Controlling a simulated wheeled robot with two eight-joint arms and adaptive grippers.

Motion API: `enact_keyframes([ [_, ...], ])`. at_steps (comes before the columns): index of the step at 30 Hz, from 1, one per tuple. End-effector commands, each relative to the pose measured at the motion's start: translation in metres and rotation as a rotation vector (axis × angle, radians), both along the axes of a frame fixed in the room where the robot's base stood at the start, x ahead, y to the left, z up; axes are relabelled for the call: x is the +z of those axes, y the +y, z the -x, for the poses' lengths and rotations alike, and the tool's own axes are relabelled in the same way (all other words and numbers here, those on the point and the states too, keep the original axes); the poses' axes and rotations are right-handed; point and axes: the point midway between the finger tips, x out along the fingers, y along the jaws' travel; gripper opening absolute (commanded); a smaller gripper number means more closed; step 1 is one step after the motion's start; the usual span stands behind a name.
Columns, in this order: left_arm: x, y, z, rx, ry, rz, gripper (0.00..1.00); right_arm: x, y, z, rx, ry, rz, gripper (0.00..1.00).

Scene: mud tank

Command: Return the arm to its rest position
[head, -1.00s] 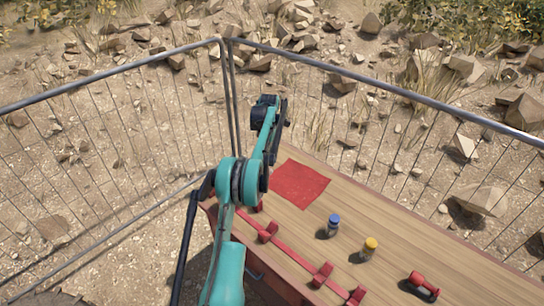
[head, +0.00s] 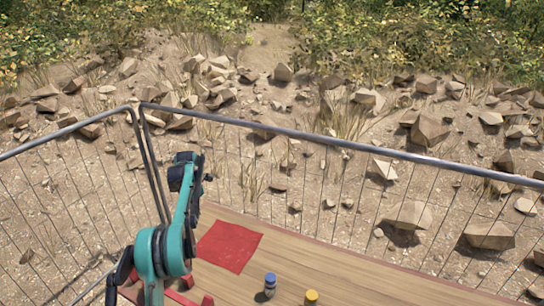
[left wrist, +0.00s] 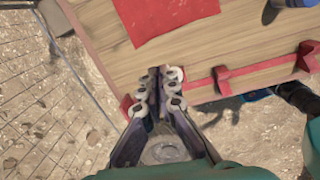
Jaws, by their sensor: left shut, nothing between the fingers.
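My left arm (head: 158,252), teal with dark joints, comes up from the bottom left of the head view. It is bent, and its dark wrist end is high, left of the red mat on the table. In the left wrist view my left gripper (left wrist: 158,82) is shut with nothing between its fingers. Its fingertips appear over the near edge of the wooden table, below the red mat in the picture. How far they are above the table is hard to tell. My right gripper is not in view.
The wooden table (head: 355,272) holds a red mat (head: 229,246), a blue-topped bottle (head: 270,285) and a yellow-topped bottle (head: 311,298). Red brackets (left wrist: 222,76) line its near edge. A wire fence with a metal rail (head: 330,142) stands behind it, with rocky ground beyond.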

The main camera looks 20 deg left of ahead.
Motion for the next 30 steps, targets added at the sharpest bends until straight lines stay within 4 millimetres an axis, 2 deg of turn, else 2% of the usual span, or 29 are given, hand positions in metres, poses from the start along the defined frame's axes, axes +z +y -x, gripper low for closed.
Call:
enact_keyframes([
  [4, 0.003, -0.006, -0.001, -0.03, -0.004, -0.004, 0.0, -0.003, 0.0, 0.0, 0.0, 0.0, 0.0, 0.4],
  [7, 0.015, -0.024, 0.0, -0.137, -0.016, -0.017, 0.0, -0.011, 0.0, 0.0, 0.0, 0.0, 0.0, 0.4],
  [11, 0.039, -0.069, 0.006, -0.403, -0.048, -0.058, 0.0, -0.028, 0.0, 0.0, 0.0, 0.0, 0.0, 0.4],
  [14, 0.056, -0.111, 0.019, -0.646, -0.072, -0.103, 0.0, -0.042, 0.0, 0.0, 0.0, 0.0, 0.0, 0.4],
  [18, 0.073, -0.167, 0.048, -0.984, -0.1, -0.178, 0.0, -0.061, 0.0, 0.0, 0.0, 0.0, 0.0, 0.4],
  [22, 0.076, -0.217, 0.085, -1.293, -0.119, -0.261, 0.0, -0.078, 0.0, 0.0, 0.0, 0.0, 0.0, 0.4],
  [26, 0.069, -0.262, 0.128, -1.598, -0.129, -0.358, 0.0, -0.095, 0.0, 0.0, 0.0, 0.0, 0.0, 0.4],
  [30, 0.047, -0.305, 0.179, -1.92, -0.128, -0.481, 0.0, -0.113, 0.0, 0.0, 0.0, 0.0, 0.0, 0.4],
])
